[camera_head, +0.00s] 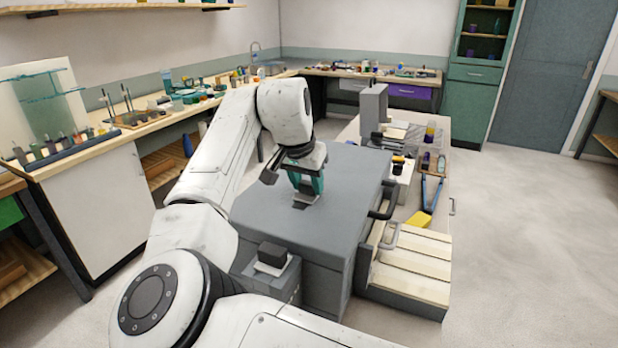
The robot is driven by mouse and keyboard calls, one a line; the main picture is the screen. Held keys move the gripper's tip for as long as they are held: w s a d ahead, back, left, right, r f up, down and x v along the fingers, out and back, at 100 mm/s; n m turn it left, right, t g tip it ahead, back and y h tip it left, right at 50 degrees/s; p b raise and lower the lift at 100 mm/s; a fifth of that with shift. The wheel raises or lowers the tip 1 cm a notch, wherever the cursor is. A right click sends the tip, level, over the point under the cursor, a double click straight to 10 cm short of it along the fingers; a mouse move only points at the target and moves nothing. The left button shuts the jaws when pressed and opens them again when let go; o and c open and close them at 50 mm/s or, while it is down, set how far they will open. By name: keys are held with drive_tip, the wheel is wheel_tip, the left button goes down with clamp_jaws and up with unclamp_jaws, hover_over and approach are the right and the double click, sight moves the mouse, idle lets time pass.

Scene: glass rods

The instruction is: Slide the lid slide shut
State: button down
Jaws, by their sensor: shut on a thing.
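A large grey box (262,216) stands in front of me, with a flat top. A small grey tab (306,200) sits on this top, and I take it as the lid slide's grip. My gripper (306,192), with teal fingers, points down at the top and is shut on this tab. The fingers hide part of the tab. How far the slide stands open cannot be told from this view.
Dark handles (383,200) stick out on the box's right side. A slatted wooden step (412,268) is right of the box. Behind it a bench holds a yellow block (418,219) and tools. Open floor (530,230) lies to the right.

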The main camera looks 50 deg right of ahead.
sight(302, 203)
drive_tip(key=shift+s+a+p, duration=0.15)
drive_tip(key=shift+s+a, duration=0.05)
drive_tip(key=shift+a, duration=0.45)
drive_tip(key=shift+s+a+p, duration=0.2)
drive_tip(key=shift+s+a, duration=0.05)
drive_tip(key=shift+a, duration=0.35)
drive_tip(key=shift+s+a+p, duration=0.15)
drive_tip(key=shift+s+a, duration=0.05)
drive_tip(key=shift+a, duration=0.45)
drive_tip(key=c, duration=0.6)
unclamp_jaws()
drive_tip(key=shift+a, duration=0.15)
drive_tip(key=b+v, duration=0.1)
drive_tip(key=v, duration=0.9)
drive_tip(key=shift+r, duration=0.35)
drive_tip(key=shift+a, duration=0.1)
